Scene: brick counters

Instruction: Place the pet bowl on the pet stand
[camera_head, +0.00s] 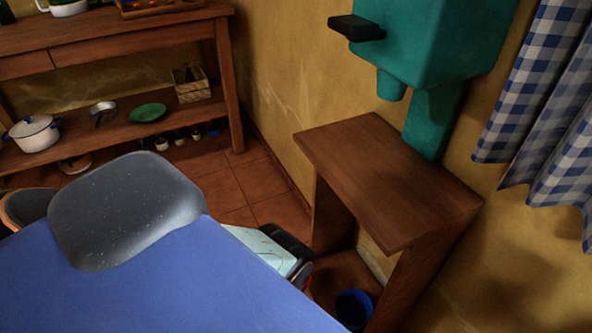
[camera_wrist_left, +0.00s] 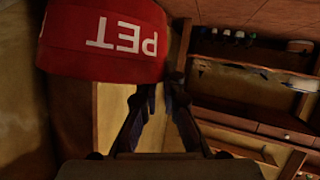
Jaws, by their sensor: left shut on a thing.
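The red pet bowl (camera_wrist_left: 103,42), with white "PET" lettering upside down, fills the upper left of the left wrist view. My left gripper (camera_wrist_left: 164,85) is shut on its edge, the fingertips at the bowl's lower right. In the head view the fingers and nearly all of the bowl are hidden behind my own body and arm, with only a small red patch visible. A low wooden stand (camera_head: 362,172), which may be the pet stand, is against the wall at the right. Its top is bare. My right gripper is not in view.
A teal dispenser (camera_head: 428,50) with a dark lever hangs above the stand. A blue container (camera_head: 353,306) sits low beneath it. At the back left, a wooden shelf unit (camera_head: 120,38) holds a white pot (camera_head: 34,135) and a green plate (camera_head: 148,112). Checkered curtains (camera_head: 545,95) hang at right.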

